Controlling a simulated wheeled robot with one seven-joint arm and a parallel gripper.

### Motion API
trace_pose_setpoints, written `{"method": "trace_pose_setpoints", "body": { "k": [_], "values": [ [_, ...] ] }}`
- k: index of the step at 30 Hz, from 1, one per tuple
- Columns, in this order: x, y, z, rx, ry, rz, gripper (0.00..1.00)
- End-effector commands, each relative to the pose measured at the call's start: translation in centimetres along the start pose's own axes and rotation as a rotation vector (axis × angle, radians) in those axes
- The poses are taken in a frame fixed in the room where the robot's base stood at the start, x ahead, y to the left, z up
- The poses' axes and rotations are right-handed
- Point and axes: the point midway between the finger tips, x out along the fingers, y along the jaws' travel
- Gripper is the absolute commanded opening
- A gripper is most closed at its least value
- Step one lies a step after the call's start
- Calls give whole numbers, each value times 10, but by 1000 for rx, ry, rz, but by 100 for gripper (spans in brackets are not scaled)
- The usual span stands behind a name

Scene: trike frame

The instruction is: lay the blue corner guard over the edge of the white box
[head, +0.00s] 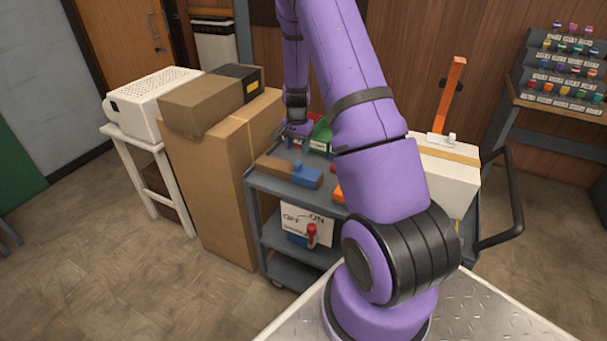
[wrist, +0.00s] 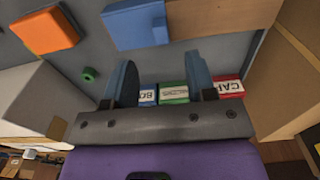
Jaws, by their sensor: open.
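The blue corner guard (head: 307,177) seems to be the blue piece on the grey cart top, end to end with a brown wooden block (head: 272,165). It also shows at the top of the wrist view (wrist: 135,25), with a raised step at one side. The white box (head: 453,183) stands at the cart's right end, partly hidden by my arm; a tan band crosses its top. Its pale side shows at the left of the wrist view (wrist: 35,103). My gripper (head: 296,131) is open and empty above the cart's far side, beyond the blue piece; its fingers (wrist: 160,65) hold nothing.
Blue, green (wrist: 173,92) and red labelled boxes lie close by my fingers. An orange block (wrist: 45,31) and a green ring (wrist: 89,74) lie on the cart. An orange upright (head: 450,95) stands on the white box. Tall cardboard boxes (head: 220,190) stand left of the cart.

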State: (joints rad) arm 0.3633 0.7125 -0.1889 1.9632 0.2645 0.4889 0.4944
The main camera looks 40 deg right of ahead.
Motion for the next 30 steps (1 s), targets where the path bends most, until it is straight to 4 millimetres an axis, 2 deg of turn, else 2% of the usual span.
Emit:
{"method": "trace_pose_setpoints", "body": {
  "k": [4, 13, 21, 29, 30],
  "values": [
    [24, 1, 0, 1, -3, 3, 51],
    [46, 0, 1, 0, -2, 2, 51],
    [81, 0, 2, 0, -2, 2, 51],
    [85, 0, 2, 0, 0, 0, 51],
    [85, 0, 2, -1, 0, 0, 44]
  ]
}}
